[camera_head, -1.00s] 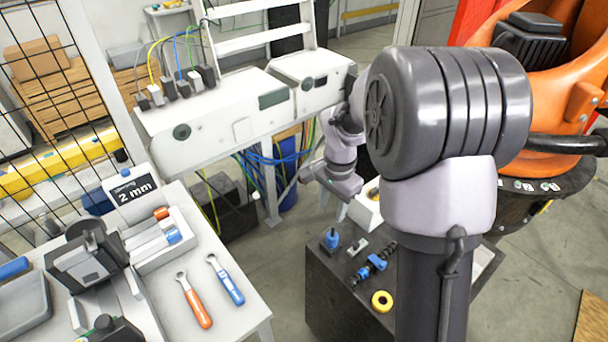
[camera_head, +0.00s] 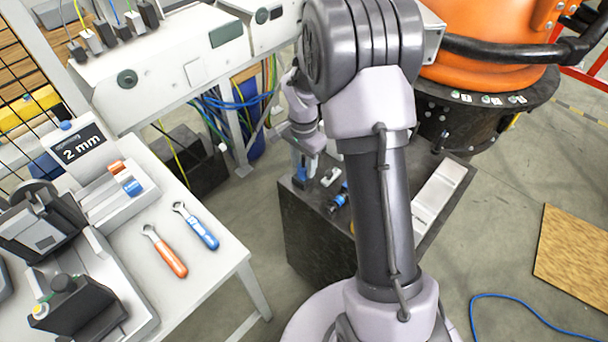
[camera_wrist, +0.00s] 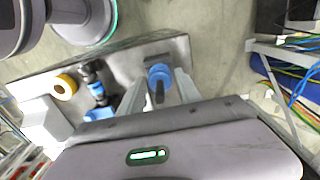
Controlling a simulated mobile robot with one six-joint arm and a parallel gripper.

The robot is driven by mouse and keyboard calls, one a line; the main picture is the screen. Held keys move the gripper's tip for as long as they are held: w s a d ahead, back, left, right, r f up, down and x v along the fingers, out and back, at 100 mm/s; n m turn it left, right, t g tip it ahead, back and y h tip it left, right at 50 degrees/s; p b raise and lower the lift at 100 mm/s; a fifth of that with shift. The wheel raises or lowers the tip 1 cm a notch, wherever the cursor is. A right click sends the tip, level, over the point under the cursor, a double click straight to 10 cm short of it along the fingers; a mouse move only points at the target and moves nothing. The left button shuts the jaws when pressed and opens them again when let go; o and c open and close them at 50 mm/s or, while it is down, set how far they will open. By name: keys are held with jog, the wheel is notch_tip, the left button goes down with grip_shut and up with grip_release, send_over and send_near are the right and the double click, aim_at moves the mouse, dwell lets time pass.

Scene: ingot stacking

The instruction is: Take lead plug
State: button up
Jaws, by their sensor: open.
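A blue plug with a dark stem (camera_wrist: 159,74) stands on the dark cart top in the wrist view. It looks like the lead plug. My gripper (camera_wrist: 160,90) is open, with one finger on each side of the plug in that view; I cannot tell whether either touches it. In the head view my gripper (camera_head: 304,160) points down over the cart's far left corner, and the blue plug (camera_head: 300,175) shows just below it, partly hidden.
The dark cart (camera_head: 318,240) also holds a blue-and-black fitting (camera_wrist: 95,85) and a yellow ring (camera_wrist: 64,87). A white table (camera_head: 205,285) with an orange wrench (camera_head: 166,252) and a blue wrench (camera_head: 197,226) stands at left.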

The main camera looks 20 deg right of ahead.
jog(key=shift+r, duration=0.1)
jog(key=shift+c, duration=0.4)
grip_shut()
jog(key=shift+r+p, duration=2.6)
jog(key=shift+r, duration=0.9)
